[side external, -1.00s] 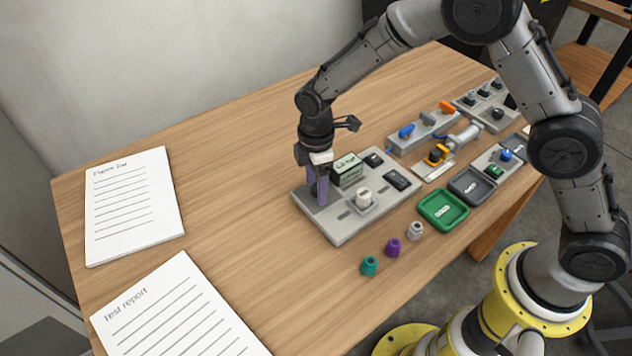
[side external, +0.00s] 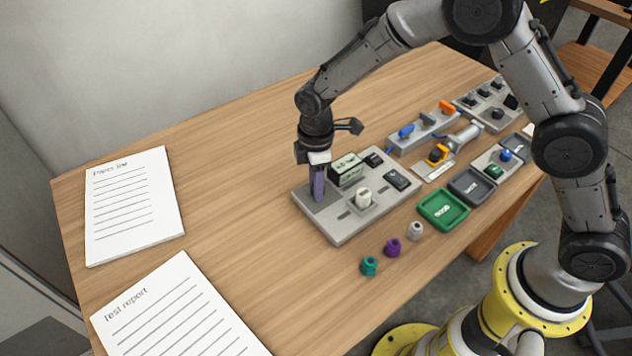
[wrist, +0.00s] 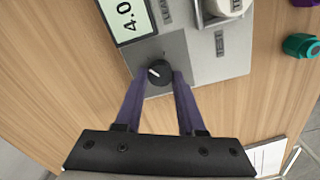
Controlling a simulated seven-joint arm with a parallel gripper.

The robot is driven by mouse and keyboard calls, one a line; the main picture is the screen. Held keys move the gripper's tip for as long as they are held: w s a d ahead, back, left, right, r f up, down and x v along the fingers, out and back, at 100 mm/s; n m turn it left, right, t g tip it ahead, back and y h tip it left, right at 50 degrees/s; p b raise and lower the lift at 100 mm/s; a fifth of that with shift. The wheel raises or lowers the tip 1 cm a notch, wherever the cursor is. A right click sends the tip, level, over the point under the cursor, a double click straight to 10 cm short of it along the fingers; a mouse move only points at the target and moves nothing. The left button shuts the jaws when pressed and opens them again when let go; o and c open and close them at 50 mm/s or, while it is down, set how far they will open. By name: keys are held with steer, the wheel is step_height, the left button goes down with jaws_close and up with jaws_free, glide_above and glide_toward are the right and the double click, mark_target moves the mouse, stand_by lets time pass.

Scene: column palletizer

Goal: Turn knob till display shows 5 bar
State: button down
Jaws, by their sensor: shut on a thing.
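In the wrist view, the pale green display (wrist: 128,17) beside the knob reads 4.0; anything beyond that is cut off by the frame edge. My gripper (wrist: 161,81) has its two purple fingers on either side of the knob and is shut on it. In the side view, my gripper (side external: 318,196) points down at the panel's left corner and hides the knob. The display housing (side external: 347,170) stands just right of the fingers.
A cream knob (side external: 364,197) and dark switches (side external: 397,180) share the panel. Teal (side external: 369,266), purple (side external: 393,247) and grey (side external: 415,230) caps lie in front. A green tray (side external: 443,209) is to the right. The table left of the panel is clear up to the papers (side external: 133,207).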

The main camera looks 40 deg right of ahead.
steer(key=m, duration=0.5)
steer(key=shift+w, duration=0.1)
steer(key=shift+m, duration=0.4)
steer(key=c, duration=0.5)
jaws_free()
step_height(320, 180, up, 14)
stand_by(0.4)
steer(key=shift+d, duration=0.15)
